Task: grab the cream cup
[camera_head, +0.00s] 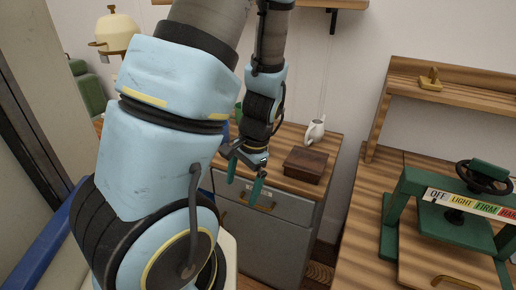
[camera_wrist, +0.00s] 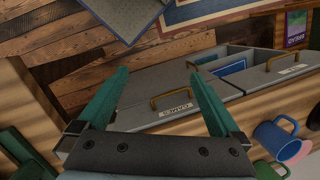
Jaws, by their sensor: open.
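My gripper (camera_head: 245,177) is open, its two green fingers spread and pointing down in front of the cabinet with the wooden top. In the wrist view my gripper (camera_wrist: 158,76) has nothing between its fingers. A small off-white vessel (camera_head: 316,131) with a spout or handle stands at the back of the cabinet top, to the right of my gripper and apart from it. I cannot tell for sure whether it is the cream cup. No cream cup shows clearly in the wrist view. My arm hides part of the cabinet top.
A dark wooden box (camera_head: 305,164) sits on the cabinet top (camera_head: 287,137). A green press (camera_head: 445,200) stands on the bench at right. A cream domed thing (camera_head: 116,33) is at upper left. The wrist view shows a blue mug (camera_wrist: 272,136) and a grey drawer (camera_wrist: 185,108).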

